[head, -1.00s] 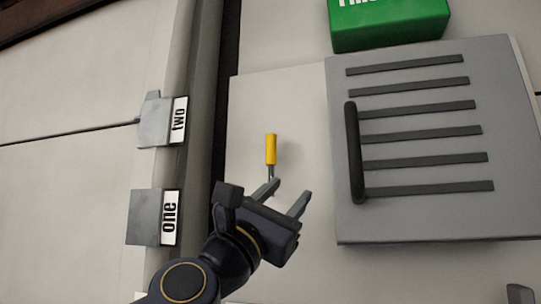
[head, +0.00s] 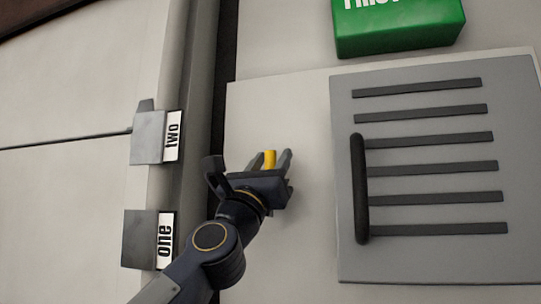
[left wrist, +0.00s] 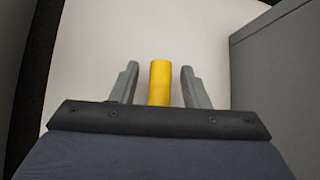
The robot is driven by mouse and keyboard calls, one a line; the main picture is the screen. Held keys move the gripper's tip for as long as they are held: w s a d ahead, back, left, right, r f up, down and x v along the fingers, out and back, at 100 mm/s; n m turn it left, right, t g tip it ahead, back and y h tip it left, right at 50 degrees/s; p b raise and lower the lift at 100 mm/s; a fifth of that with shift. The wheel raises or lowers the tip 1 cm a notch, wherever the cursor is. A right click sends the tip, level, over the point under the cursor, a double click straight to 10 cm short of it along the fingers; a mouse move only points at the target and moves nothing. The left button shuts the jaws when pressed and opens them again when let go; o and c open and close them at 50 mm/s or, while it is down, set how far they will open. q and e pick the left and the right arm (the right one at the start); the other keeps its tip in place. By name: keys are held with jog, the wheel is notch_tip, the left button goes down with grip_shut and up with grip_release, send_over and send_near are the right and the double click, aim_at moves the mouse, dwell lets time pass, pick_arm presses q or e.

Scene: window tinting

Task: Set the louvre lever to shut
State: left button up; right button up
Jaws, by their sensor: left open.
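The lever's yellow handle (head: 269,159) stands out on the white panel, left of the grey louvre plate (head: 400,262). My left gripper (head: 272,157) is open, with one finger on each side of the yellow handle. In the left wrist view the yellow handle (left wrist: 159,84) lies between the two open fingers (left wrist: 159,86), with a gap on both sides. The handle's lower part and its stem are hidden behind the gripper. My right gripper is not in view.
The louvre plate has several dark slats and a dark vertical bar (head: 360,190) close to the gripper's right. Grey boxes labelled "two" (head: 148,137) and "one" (head: 139,238) stand at left. A green sign (head: 398,28) is above. White panel (head: 300,110) around the handle is clear.

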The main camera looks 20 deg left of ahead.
pick_arm(q)
jog(key=shift+c, duration=0.2)
grip_shut()
jog(key=a+f+n+g+y+b, duration=0.2)
jog(key=a+n+g+y, duration=0.1)
jog(key=n+y, duration=0.7)
jog(key=a+f+n+g+y+b, duration=0.3)
jog(key=n+y, duration=0.6)
jog(key=n, duration=0.5)
jog(key=shift+w+a+n+g+y+b, duration=0.15)
jog(key=shift+a+n+g+y+b, duration=0.4)
jog(key=shift+a, duration=0.7)
jog(key=shift+f+g, duration=0.15)
jog(key=shift+g, duration=0.2)
